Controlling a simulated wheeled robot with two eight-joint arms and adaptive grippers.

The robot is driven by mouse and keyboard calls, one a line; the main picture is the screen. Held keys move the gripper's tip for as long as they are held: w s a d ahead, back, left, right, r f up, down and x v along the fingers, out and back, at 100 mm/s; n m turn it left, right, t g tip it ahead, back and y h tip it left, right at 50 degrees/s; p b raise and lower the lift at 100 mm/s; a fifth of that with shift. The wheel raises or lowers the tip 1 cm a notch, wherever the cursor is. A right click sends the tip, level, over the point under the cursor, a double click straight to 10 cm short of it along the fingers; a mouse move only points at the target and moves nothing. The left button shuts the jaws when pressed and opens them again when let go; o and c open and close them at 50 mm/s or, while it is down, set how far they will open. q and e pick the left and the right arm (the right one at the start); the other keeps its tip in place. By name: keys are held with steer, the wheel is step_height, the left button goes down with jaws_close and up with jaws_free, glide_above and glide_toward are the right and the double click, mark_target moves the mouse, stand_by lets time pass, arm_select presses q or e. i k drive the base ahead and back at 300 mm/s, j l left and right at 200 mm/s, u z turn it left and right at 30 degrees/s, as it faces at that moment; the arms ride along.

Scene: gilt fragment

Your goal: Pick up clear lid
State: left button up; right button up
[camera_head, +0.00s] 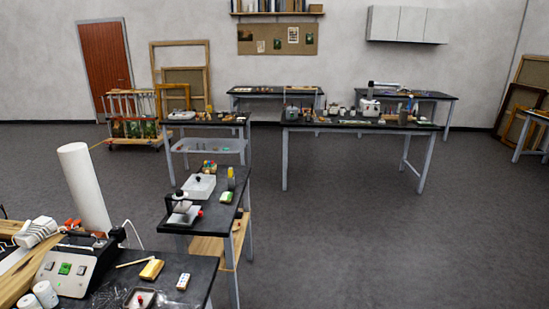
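A pale, see-through box-like piece (199,188) with a small dark knob on top sits on the narrow black bench (217,212) left of centre. It may be the clear lid; at this size I cannot tell whether it is a lid alone or a lid on a container. Neither of my grippers shows in the head view, and nothing is seen touching this piece.
A small black-and-white device (183,211) stands just in front of it. A near bench holds a control box (72,268), a tall white cylinder (84,188) and a yellow block (152,269). Open grey floor (385,240) lies to the right.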

mark_target(197, 181)
steer(key=i, duration=2.45)
steer(key=i+u, duration=0.3)
steer(key=i, duration=0.15)
steer(key=i+l+u, duration=0.65)
steer(key=i, duration=0.2)
steer(key=j, duration=0.1)
